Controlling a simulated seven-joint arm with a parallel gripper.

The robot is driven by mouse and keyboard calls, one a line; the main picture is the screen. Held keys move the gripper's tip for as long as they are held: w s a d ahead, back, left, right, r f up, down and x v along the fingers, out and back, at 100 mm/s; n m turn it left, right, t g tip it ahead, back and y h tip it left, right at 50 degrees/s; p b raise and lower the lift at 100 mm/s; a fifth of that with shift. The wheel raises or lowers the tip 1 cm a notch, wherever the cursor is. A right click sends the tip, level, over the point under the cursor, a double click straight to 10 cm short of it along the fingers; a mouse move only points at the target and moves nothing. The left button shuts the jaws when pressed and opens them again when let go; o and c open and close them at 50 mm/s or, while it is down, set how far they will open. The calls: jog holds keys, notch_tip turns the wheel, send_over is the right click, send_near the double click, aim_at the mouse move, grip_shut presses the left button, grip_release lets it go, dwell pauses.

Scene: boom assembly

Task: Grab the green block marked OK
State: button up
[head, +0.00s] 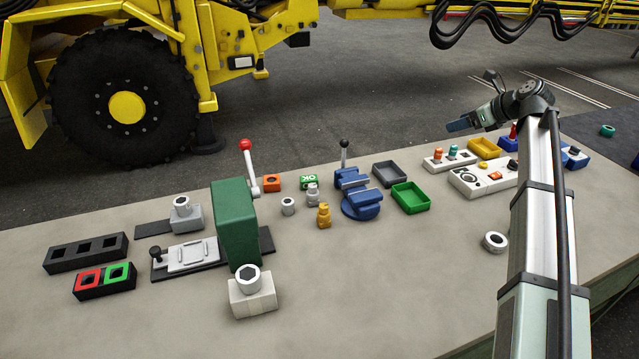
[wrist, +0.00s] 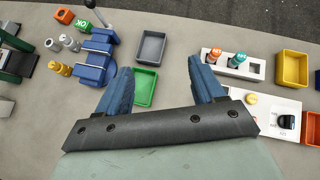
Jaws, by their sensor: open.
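The green block marked OK (head: 309,182) sits on the grey table in the head view, right of an orange block and left of the blue vise. In the wrist view it appears at the upper left (wrist: 83,24), with its white OK lettering visible. My gripper (head: 458,125) is above the right part of the table, well to the right of the block. In the wrist view its two blue fingers (wrist: 163,80) are spread apart with nothing between them. A green tray shows on the table below, partly hidden by the left finger.
The blue vise (head: 357,197) with its upright black-knobbed lever stands beside the block. The green press (head: 236,222) with a red-knobbed lever is to the left. The orange block (head: 272,183), metal cylinders and a brass part (head: 324,216) are close by. Grey (head: 389,174) and green (head: 411,198) trays lie between.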

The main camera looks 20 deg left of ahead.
jog(key=s+a+r+n+g, duration=0.2)
jog(key=a, duration=0.7)
jog(key=n+g+h, duration=0.3)
jog(key=n+h, duration=0.6)
jog(key=n, duration=0.1)
send_over(305, 178)
notch_tip(305, 178, down, 15)
jog(key=f, duration=0.7)
jog(key=shift+s+d, duration=0.15)
jog(key=shift+s, duration=0.05)
jog(key=shift+w+f, duration=0.15)
jog(key=shift+f, duration=3)
jog(key=c, duration=1.1)
